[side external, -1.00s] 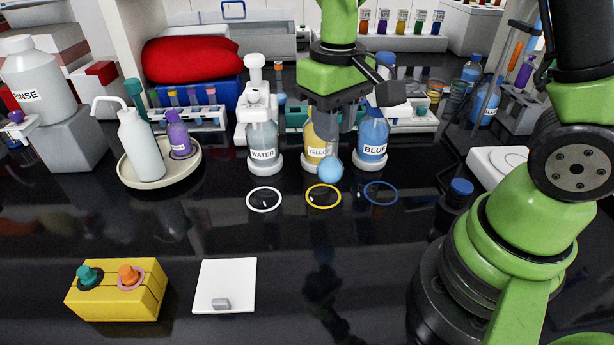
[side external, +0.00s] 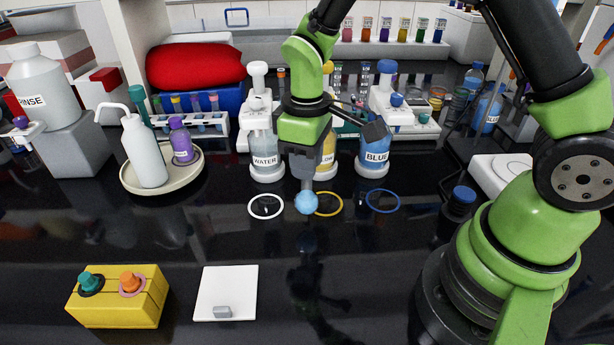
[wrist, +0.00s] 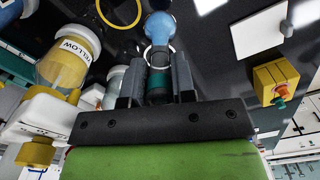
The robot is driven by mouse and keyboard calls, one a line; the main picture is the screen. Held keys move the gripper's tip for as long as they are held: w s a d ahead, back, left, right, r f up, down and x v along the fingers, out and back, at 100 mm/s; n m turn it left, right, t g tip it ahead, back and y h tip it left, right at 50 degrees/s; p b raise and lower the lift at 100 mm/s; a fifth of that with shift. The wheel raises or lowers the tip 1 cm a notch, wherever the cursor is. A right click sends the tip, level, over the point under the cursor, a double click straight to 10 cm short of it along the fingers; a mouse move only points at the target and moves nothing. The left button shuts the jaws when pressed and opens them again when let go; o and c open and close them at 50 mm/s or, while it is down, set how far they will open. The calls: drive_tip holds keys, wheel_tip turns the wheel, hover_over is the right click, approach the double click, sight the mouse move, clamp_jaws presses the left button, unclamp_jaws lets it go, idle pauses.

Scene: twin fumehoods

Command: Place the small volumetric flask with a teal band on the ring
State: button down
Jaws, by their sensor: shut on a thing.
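My gripper (side external: 306,180) is shut on the neck of the small volumetric flask (side external: 307,203), which hangs upright with its light-blue round bulb below the jaws. In the wrist view the bulb (wrist: 160,30) shows beyond the fingertips, and the teal band (wrist: 158,80) sits between the jaws. Three flat rings lie on the black bench: a white ring (side external: 251,206), a yellow ring (side external: 342,204) and a blue ring (side external: 382,212). In the side view the bulb appears between the white and yellow rings and overlaps the yellow ring's left edge. Its height above the bench is hard to tell.
WATER (side external: 265,160), YELLOW (side external: 328,160) and BLUE (side external: 375,155) bottles stand behind the rings. A round tray (side external: 195,178) with bottles is at left. A yellow block (side external: 118,308) and white plate (side external: 226,287) are in front. Bench between plate and rings is clear.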

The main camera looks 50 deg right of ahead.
drive_tip(key=shift+f, duration=1.65)
drive_tip(key=shift+f, duration=0.1)
drive_tip(key=c, duration=0.9)
unclamp_jaws()
drive_tip(key=shift+c, duration=0.2)
wheel_tip(320, 180, up, 12)
drive_tip(key=s+r+m+t+y, duration=0.1)
drive_tip(key=s+r+m+t, duration=0.2)
drive_tip(key=s, duration=0.5)
drive_tip(key=s+d+r+m+t+y, duration=0.1)
drive_tip(key=s+r+m+t, duration=0.3)
drive_tip(key=s+r, duration=0.3)
drive_tip(key=shift+s+r+m, duration=0.2)
drive_tip(key=shift+s+m, duration=0.2)
drive_tip(key=shift+m, duration=0.4)
